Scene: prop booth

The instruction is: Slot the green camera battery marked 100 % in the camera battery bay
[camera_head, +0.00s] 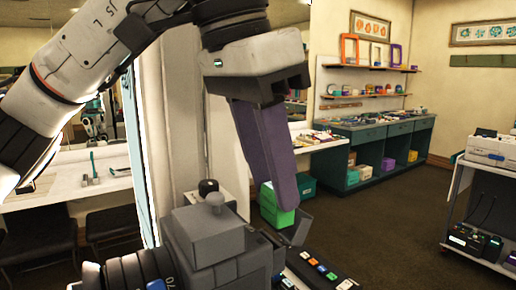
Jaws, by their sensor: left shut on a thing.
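The grey camera (205,248) stands in the lower middle, its ribbed lens toward the lower left. A small grey flap (301,227) stands open at its right side. My left gripper (285,200) comes down from above, its long purple-grey fingers tilted and tips just above and beside the flap. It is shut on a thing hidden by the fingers. I cannot pick out the green battery or its 100 % mark. Whether the fingertips touch the flap or camera I cannot tell. My right gripper is not in view.
A dark tray (326,275) with several small coloured items lies right of the camera. Green boxes (270,214) sit on the floor behind the fingers. A teal cabinet (385,143) stands at the back, a white cart (490,160) at the right. Open floor lies between.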

